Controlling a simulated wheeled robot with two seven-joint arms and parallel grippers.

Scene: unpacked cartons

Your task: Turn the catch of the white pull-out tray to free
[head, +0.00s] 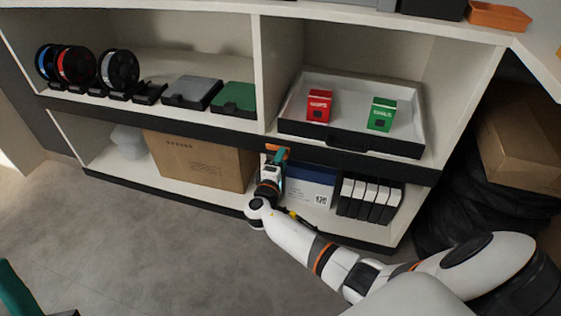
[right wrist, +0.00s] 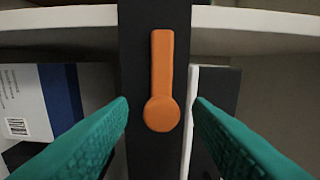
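The white pull-out tray (head: 298,99) with a dark front sits on the right shelf and holds a red and a green box. An orange catch (right wrist: 162,80) lies on the dark strip, its bar in line with the strip; it partly shows in the head view (head: 271,147). My right gripper (head: 279,157) is at the catch. In the right wrist view its teal fingers stand open on either side of the catch's round end, with gaps on both sides. A teal part of my left gripper (head: 17,290) shows at the lower left; its opening is not visible.
Below the strip stand a blue and white box (head: 312,188), several black and white binders (head: 368,198) and a cardboard carton (head: 200,162). Spools (head: 75,65) are on the upper left shelf. Black bags (head: 470,205) and a carton (head: 525,140) are at right. The floor at left is clear.

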